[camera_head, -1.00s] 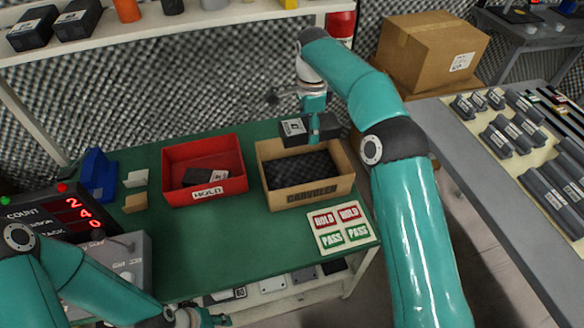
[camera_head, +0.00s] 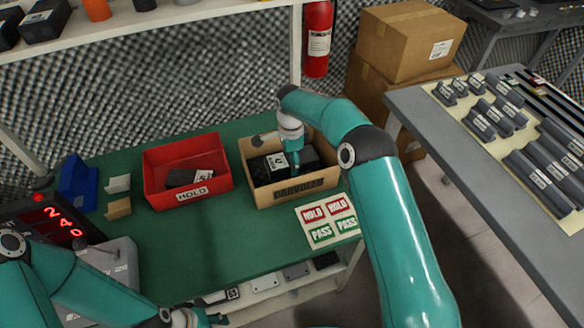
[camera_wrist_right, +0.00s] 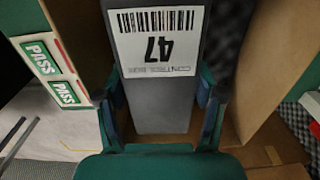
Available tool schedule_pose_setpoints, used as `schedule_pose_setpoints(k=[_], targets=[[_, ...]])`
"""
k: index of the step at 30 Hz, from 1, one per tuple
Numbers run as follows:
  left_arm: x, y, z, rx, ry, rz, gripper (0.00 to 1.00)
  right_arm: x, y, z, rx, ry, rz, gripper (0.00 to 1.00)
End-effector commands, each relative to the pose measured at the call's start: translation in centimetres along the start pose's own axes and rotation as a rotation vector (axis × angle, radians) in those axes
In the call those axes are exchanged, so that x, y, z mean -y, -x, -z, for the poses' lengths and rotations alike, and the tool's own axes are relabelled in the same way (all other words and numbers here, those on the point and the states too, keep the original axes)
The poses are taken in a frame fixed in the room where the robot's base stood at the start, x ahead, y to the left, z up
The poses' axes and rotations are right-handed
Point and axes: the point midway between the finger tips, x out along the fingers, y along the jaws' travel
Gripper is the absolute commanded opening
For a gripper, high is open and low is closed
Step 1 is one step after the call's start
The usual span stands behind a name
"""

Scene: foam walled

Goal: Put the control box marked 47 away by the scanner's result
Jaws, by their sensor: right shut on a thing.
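The dark control box (camera_head: 272,167) with a white label is inside the tan bin (camera_head: 290,192), between its walls. In the right wrist view the control box (camera_wrist_right: 160,95) shows 47 upside down under a barcode. My right gripper (camera_head: 294,170) is shut on it; in the wrist view its fingers (camera_wrist_right: 160,108) sit on both sides of the box. Whether the box touches the bin's floor is unclear. The red HOLD bin (camera_head: 212,190) stands to the left with another dark labelled box (camera_head: 190,177) in it. My left gripper (camera_head: 208,319) is at the bottom edge, partly cut off.
A card with red HOLD and green PASS labels (camera_head: 328,221) lies in front of the tan bin. A display with red digits (camera_head: 55,222) and a grey unit (camera_head: 100,285) are at the left. The green table's middle (camera_head: 190,250) is clear. A grey side table (camera_head: 450,170) stands right.

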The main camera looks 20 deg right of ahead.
Motion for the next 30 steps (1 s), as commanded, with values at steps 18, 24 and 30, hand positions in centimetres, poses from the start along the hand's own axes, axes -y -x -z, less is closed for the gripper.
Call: schedule_pose_setpoints(k=[18,24,30], targets=[[0.0,-0.1,0.0,0.0,0.0,0.0,0.4,0.0,-3.9,0.0,0.0,0.001,0.0,0.11],[0.2,-0.7,0.0,0.0,0.0,0.0,0.4,0.0,-4.5,0.0,0.0,0.0,0.0,0.11],[0.3,-1.0,0.0,0.0,0.0,0.0,0.4,-0.1,-4.9,0.0,0.0,0.0,-0.002,0.71]])
